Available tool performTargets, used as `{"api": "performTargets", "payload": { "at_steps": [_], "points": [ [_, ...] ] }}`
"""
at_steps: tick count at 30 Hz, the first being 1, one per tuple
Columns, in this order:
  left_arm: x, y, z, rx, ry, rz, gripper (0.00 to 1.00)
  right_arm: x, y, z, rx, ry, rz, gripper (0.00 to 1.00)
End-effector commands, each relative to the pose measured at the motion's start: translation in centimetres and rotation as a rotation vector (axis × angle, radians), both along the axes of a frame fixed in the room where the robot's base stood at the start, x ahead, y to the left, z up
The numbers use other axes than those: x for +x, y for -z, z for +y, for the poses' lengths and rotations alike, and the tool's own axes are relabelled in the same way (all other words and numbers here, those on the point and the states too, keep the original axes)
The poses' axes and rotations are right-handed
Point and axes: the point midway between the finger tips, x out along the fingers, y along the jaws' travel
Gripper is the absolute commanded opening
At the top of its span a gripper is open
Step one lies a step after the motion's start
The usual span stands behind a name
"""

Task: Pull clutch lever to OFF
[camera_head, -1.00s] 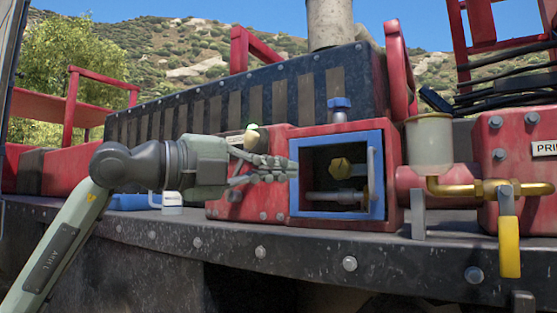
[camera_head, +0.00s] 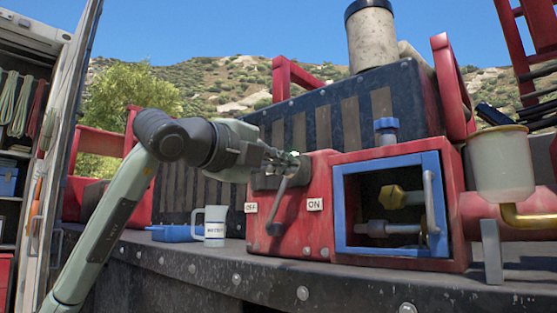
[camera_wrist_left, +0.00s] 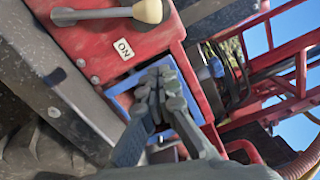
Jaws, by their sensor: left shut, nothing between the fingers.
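The clutch lever (camera_head: 283,200) is a grey rod on the red housing (camera_head: 262,240), between the OFF label (camera_head: 251,207) and the ON label (camera_head: 315,204). It rises from its low pivot, leaning slightly toward ON. Its top is partly hidden by my left gripper (camera_head: 287,159), which is at the lever's upper end. In the left wrist view the lever (camera_wrist_left: 92,14) has a cream knob (camera_wrist_left: 148,11) at its end, and the fingers of my left gripper (camera_wrist_left: 166,80) are shut and empty, apart from the knob. My right gripper is not in view.
A blue-framed opening (camera_head: 340,215) with a yellow-brown fitting (camera_head: 392,195) is right of the lever. A blue valve handle (camera_head: 386,126) stands above it. A white mug (camera_head: 215,226) and a blue object (camera_head: 172,233) sit on the dark ledge (camera_head: 200,262) to the left.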

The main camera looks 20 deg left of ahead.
Motion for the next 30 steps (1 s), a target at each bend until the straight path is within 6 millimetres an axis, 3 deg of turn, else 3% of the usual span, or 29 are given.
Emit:
{"api": "performTargets", "payload": {
  "at_steps": [9,15,30],
  "points": [
    [6.6,-0.2,-2.1,0.001,0.0,0.003,0.0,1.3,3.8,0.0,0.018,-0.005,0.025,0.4],
    [7.8,-1.0,0.7,0.0,-0.002,0.001,0.0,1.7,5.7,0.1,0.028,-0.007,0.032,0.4],
    [8.2,-1.2,1.4,0.0,0.0,0.001,0.0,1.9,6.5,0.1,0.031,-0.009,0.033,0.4]
  ]
}}
